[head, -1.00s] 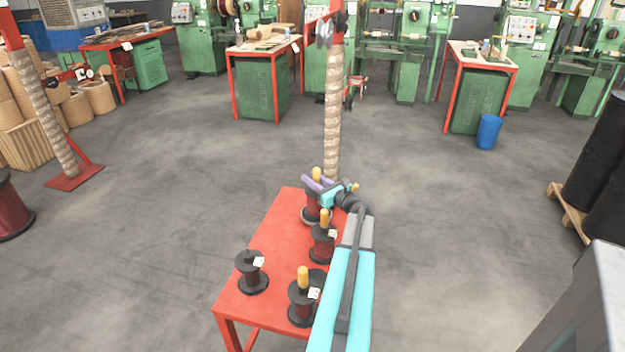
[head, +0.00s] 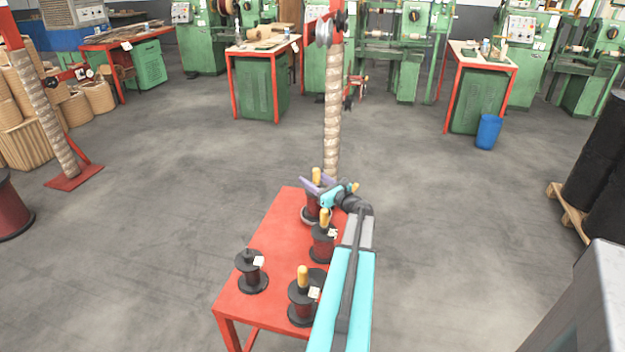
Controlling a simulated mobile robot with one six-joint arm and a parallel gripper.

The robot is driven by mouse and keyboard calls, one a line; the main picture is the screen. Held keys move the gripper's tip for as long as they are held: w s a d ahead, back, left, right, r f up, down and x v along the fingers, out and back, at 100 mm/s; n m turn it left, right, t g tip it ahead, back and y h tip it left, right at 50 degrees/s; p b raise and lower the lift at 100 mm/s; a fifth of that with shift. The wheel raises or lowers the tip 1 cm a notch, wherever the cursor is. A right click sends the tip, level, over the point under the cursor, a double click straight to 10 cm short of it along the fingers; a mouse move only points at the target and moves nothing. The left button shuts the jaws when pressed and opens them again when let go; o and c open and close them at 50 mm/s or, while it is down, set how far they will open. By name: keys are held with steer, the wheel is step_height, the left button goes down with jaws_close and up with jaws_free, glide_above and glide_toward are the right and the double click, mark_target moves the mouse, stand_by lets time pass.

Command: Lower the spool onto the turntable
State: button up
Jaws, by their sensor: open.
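The spool (head: 312,206) at the far end of the red table is dark red with black flanges and has a yellow handle on top. It stands upright, and a greyish disc rim, apparently the turntable (head: 307,221), shows under it. The spool seems to rest on it, but contact is hard to see at this size. My gripper (head: 315,183) has purple fingers and is open, with the fingers spread on either side of the yellow handle. My gripper and wrist hide part of the spool's right side.
The red table (head: 266,240) also bears a spool with a yellow handle in the middle (head: 322,241), another at the near right (head: 302,295) and one without a yellow handle at left (head: 251,272). A wrapped post (head: 332,120) stands behind.

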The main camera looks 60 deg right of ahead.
steer(key=shift+s, duration=0.1)
steer(key=b+v, duration=0.1)
steer(key=v, duration=1.2)
steer(key=shift+s, duration=0.3)
steer(key=shift+a+r, duration=0.1)
steer(key=shift+r, duration=0.15)
